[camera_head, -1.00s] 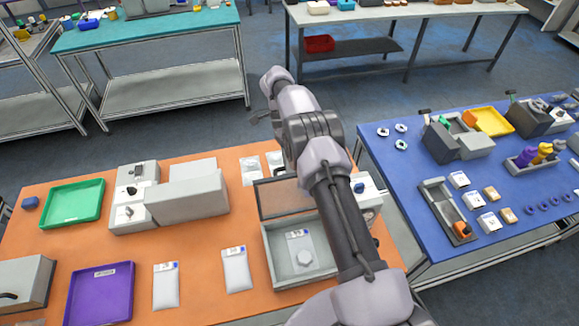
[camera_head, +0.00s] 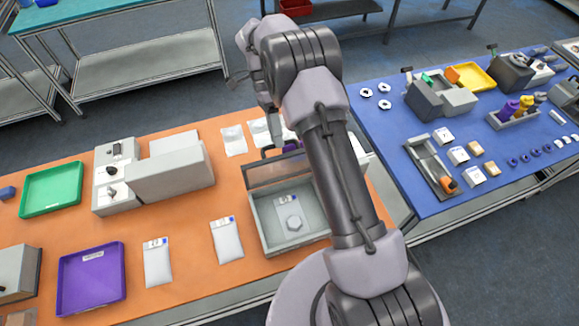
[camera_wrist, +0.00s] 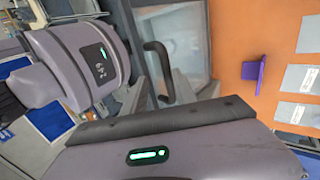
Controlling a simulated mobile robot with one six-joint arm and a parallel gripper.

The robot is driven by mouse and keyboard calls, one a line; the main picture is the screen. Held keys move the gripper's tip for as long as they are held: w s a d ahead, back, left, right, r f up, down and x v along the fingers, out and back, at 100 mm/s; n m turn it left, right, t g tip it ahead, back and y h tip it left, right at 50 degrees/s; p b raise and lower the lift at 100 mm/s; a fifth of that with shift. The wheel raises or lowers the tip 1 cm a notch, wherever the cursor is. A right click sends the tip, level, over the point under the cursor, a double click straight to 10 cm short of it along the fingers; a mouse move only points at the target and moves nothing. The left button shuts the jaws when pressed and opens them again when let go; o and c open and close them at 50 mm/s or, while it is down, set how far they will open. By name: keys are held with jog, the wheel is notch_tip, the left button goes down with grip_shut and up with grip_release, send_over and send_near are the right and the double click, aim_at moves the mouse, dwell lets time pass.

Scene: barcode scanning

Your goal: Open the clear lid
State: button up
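The grey box (camera_head: 262,232) stands on the orange table, with a white packet (camera_head: 283,204) and a hexagonal piece (camera_head: 293,223) inside. Its clear lid (camera_head: 285,172) is raised at the back edge, leaning back, and the box's top is open. A dark handle (camera_head: 268,150) sits at the lid's upper edge; it also shows in the wrist view (camera_wrist: 160,68), apart from the grey housing below. My arm stands in front of the box's right side and hides part of it.
A purple piece (camera_wrist: 257,75) is beside the lid in the wrist view. A grey machine (camera_head: 170,170), white packets (camera_head: 227,238), a green tray (camera_head: 52,190) and a purple tray (camera_head: 92,282) are on the left. A blue table (camera_head: 400,140) is on the right.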

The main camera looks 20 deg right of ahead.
jog(key=s+r+b, duration=0.1)
jog(key=s+b, duration=0.1)
jog(key=s, duration=0.9)
jog(key=shift+s, duration=0.25)
